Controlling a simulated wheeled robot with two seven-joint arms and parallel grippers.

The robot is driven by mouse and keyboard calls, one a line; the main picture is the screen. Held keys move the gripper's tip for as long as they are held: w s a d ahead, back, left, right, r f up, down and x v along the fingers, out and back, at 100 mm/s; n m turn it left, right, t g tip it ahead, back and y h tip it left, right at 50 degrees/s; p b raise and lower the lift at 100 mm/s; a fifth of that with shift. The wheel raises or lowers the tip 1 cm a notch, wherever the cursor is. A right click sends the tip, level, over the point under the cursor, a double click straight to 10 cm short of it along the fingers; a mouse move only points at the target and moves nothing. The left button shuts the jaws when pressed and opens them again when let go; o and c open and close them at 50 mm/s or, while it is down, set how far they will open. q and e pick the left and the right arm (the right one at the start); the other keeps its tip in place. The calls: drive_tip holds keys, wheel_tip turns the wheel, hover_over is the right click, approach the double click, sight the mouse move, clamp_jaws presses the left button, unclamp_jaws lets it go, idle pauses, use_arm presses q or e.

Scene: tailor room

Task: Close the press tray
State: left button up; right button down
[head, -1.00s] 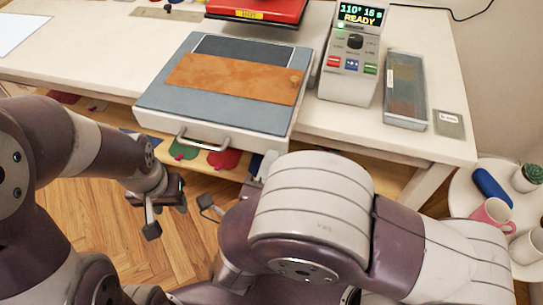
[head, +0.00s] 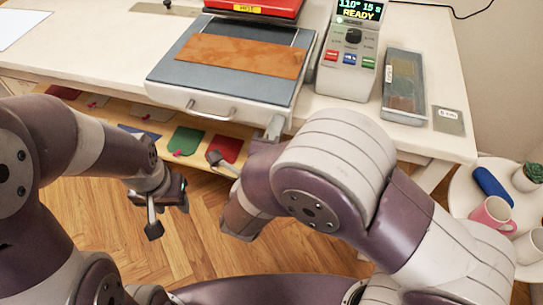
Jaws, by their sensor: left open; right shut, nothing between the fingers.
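The press tray (head: 165,72) is a blue-grey sliding tray with a pale front and a metal bar handle (head: 211,112). It sticks out in front of the red press (head: 258,10). A brown leather piece (head: 240,55) lies flat on it. My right gripper (head: 275,128) is shut and empty, with its tip at the right end of the tray's front, to the right of the handle; whether it touches cannot be told. The rest of that hand is partly hidden by my own arm. My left gripper (head: 172,197) is open and empty, low in front of the table, apart from the tray.
A control box (head: 348,62) reading READY stands right of the tray. A grey lidded case (head: 404,85) and a small plate (head: 448,120) lie further right. A shelf below holds coloured swatches (head: 185,141). A round side table (head: 462,190) carries mugs.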

sight(289, 92)
drive_tip(key=b+x, duration=0.3)
drive_tip(key=x, duration=0.7)
drive_tip(key=shift+f, duration=0.2)
drive_tip(key=shift+w+d+r, duration=0.1)
drive_tip(key=shift+w+d, duration=0.1)
drive_tip(key=shift+w, duration=0.5)
